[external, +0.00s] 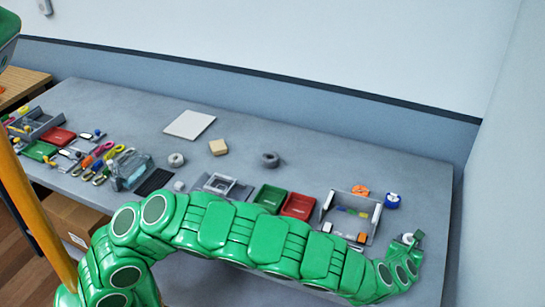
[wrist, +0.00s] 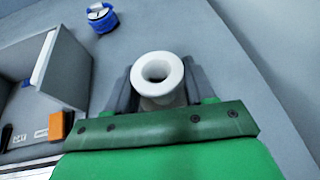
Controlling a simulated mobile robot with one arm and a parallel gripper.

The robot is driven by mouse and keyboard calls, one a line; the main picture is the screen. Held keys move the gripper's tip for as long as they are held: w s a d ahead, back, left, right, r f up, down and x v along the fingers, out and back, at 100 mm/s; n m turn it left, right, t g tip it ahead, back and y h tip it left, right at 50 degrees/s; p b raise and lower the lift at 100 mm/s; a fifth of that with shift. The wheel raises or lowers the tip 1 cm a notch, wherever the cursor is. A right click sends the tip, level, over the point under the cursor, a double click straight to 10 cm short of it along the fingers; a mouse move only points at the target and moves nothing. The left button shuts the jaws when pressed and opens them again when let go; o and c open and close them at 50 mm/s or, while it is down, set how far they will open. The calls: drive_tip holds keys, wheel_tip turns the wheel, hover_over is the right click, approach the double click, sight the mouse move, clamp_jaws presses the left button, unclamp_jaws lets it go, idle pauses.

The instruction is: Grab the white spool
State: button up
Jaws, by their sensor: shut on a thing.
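The white spool (wrist: 160,95) shows in the wrist view, end-on, with its round rim and central hole facing the camera. My gripper (wrist: 160,82) is shut on it, with one grey finger on each side of its body. The lower part of the spool is hidden behind the green edge of my gripper. In the external view my gripper (external: 408,241) is at the right end of the table, low over the grey top. A small pale bit of the spool (external: 418,234) shows there. I cannot tell whether the spool touches the table.
A blue spool-like thing with a white top (external: 391,200) stands just behind my gripper. A grey open bin (external: 331,222) with an orange item (wrist: 55,127) is to the left. Red and green trays (external: 298,205) lie farther left. Table is bare near its right edge.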

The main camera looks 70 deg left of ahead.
drive_tip(key=s+a+r, duration=0.1)
drive_tip(key=s+r, duration=1.1)
drive_tip(key=s, duration=0.2)
idle(0.3)
